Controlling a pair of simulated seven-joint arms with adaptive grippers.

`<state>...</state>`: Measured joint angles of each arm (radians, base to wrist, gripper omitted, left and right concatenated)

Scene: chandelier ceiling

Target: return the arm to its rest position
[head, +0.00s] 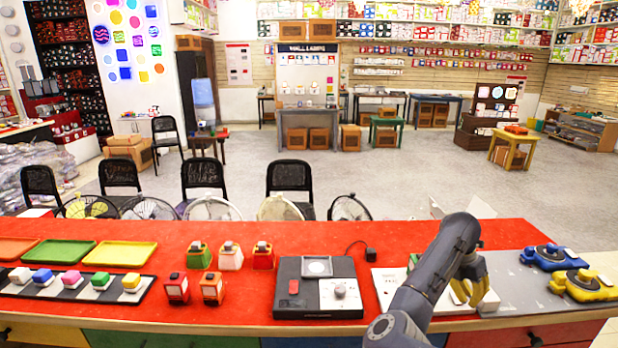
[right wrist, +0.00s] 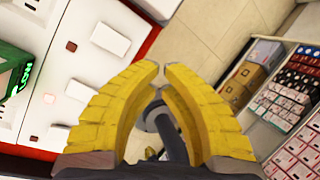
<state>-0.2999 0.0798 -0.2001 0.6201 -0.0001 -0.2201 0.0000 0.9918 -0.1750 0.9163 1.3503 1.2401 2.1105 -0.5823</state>
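My right arm (head: 425,275) rises from the lower edge of the head view and bends over the counter. Its yellow-fingered right gripper (head: 474,288) hangs at the right part of the counter, by a white panel (head: 384,286) and a grey mat (head: 512,283). In the right wrist view the two yellow fingers of the gripper (right wrist: 160,67) curve toward each other with a narrow gap at the tips. Nothing is held between them. My left arm and gripper are not in view.
The red counter (head: 400,234) carries a black device (head: 290,300), a blue device (head: 548,256) and a yellow device (head: 584,285). Coloured trays (head: 120,254) and small blocks stand at the left. Black chairs (head: 290,180) and fans stand behind. The wrist view shows a green object (right wrist: 12,75).

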